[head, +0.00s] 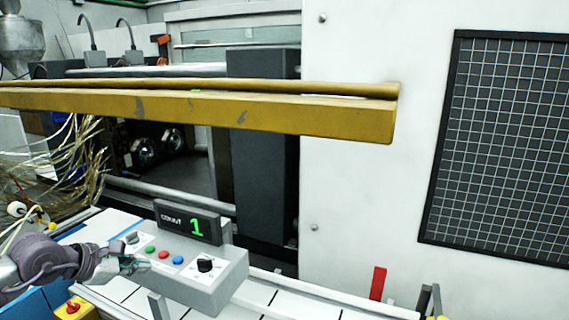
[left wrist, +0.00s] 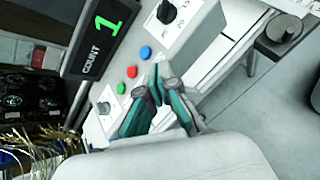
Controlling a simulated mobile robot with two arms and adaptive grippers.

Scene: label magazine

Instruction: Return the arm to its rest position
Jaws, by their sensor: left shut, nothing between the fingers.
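My left gripper (head: 130,264) comes in from the left in the head view, beside the front left of a grey control box (head: 205,285). It is shut and empty. In the left wrist view its teal-padded fingers (left wrist: 156,88) meet just in front of the coloured buttons; I cannot tell whether they touch the box. The box carries green, red and blue buttons and a black knob (head: 205,265). A dark display (head: 188,222) on it reads COUNT 1 in green. My right gripper is not in view.
A yellow beam (head: 240,115) crosses the head view above the box. A white machine panel (head: 370,180) with a dark mesh window (head: 505,145) stands at right. Loose tan wires (head: 60,165) hang at left, near my arm. A red upright piece (head: 378,283) stands at lower right.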

